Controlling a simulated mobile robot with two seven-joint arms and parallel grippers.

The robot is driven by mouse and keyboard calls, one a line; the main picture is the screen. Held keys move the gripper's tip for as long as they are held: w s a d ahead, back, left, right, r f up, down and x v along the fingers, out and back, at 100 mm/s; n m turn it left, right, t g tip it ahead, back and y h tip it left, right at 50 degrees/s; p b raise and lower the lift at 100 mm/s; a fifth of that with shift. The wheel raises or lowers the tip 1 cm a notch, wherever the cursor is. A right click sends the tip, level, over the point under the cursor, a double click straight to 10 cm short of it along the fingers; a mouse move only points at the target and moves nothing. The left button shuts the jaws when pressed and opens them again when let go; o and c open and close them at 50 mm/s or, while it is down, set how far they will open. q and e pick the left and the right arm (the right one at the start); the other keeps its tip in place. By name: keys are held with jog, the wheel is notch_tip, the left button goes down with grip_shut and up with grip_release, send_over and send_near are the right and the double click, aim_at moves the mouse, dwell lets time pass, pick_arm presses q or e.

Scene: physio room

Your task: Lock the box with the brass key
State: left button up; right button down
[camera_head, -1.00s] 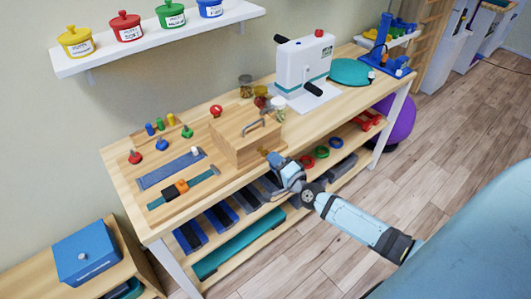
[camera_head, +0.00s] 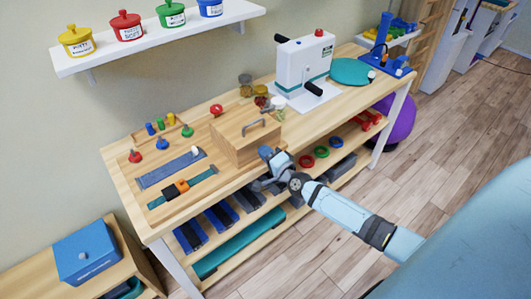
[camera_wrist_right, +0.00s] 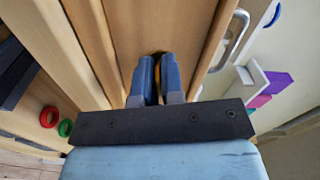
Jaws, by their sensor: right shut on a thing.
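The wooden box (camera_head: 240,148) with a grey metal handle (camera_head: 254,126) on top sits at the front of the table; its handle also shows in the right wrist view (camera_wrist_right: 234,40). My right gripper (camera_head: 266,153) is at the box's right front. In the right wrist view its two blue fingers (camera_wrist_right: 158,72) are close together against the wooden face. A small bit of brass-yellow, the brass key (camera_wrist_right: 157,75), shows between them; the fingers hide most of it. I cannot tell how deep the key sits in the box. My left gripper is out of view.
The wooden table (camera_head: 225,185) holds a tray with pegs and straps at left, and jars and a white machine (camera_head: 303,65) at right. A lower shelf (camera_head: 235,240) with weights and coloured rings is below my right arm.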

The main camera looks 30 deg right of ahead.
jog(key=shift+r+n+p, duration=0.1)
jog(key=shift+n+p, duration=0.45)
jog(key=shift+n, duration=0.25)
jog(key=n+p, duration=0.1)
jog(key=n, duration=0.1)
jog(key=shift+n, duration=0.3)
jog(key=n+p, duration=0.3)
jog(key=n, duration=0.2)
jog(key=n+p, duration=0.1)
jog(key=n, duration=0.2)
jog(key=shift+n, duration=0.3)
jog(key=shift+n+p, duration=0.3)
jog(key=shift+n, duration=0.9)
